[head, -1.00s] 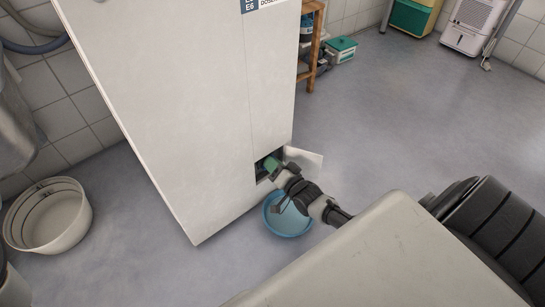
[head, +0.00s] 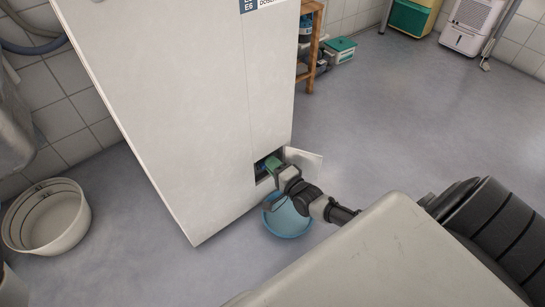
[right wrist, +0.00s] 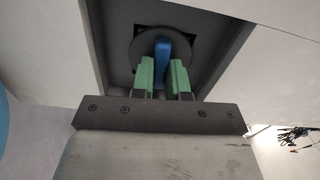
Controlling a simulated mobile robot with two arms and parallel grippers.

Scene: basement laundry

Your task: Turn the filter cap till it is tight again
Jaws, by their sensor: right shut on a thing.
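The filter cap (right wrist: 122,47) is a dark round disc with a blue raised grip (right wrist: 162,62), set in a square recess low on the white machine (head: 185,100). My right gripper (right wrist: 163,70) has green fingers, one on each side of the blue grip, and is shut on it. The grip stands nearly upright in the right wrist view. In the head view my right gripper (head: 271,164) reaches into the small opening, where the cap is mostly hidden. My left gripper is not in view.
The open white flap (head: 306,162) stands just right of the opening. A blue bowl (head: 288,218) is on the floor beneath my right wrist. A white basin (head: 48,232) is at the left. A wooden shelf (head: 314,45) stands behind. The floor at the right is clear.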

